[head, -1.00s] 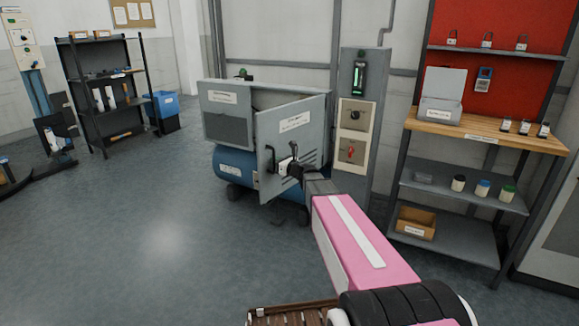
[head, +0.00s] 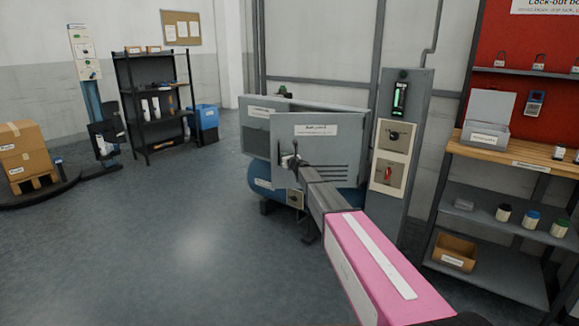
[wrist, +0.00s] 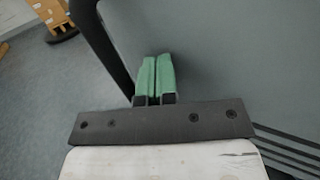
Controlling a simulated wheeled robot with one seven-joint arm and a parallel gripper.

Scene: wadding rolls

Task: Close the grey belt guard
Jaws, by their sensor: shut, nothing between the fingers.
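The grey belt guard (head: 320,131) is a flat labelled panel on the front of the grey-and-blue machine. It stands ajar, its left edge out in front of the housing (head: 257,124). My gripper (head: 290,160) is at the guard's lower left, near its free edge. In the wrist view the green fingertips (wrist: 155,77) are together with nothing between them, close to the guard's grey face (wrist: 230,60). A dark bar runs along the left of that face; whether it is the handle or the edge is unclear. I cannot tell whether the fingers touch the panel.
A grey control post (head: 401,150) with a red switch stands just right of the guard. Further right is a workbench (head: 520,152) with shelves. A black shelf rack (head: 150,110) and a blue bin (head: 205,118) stand at the back left.

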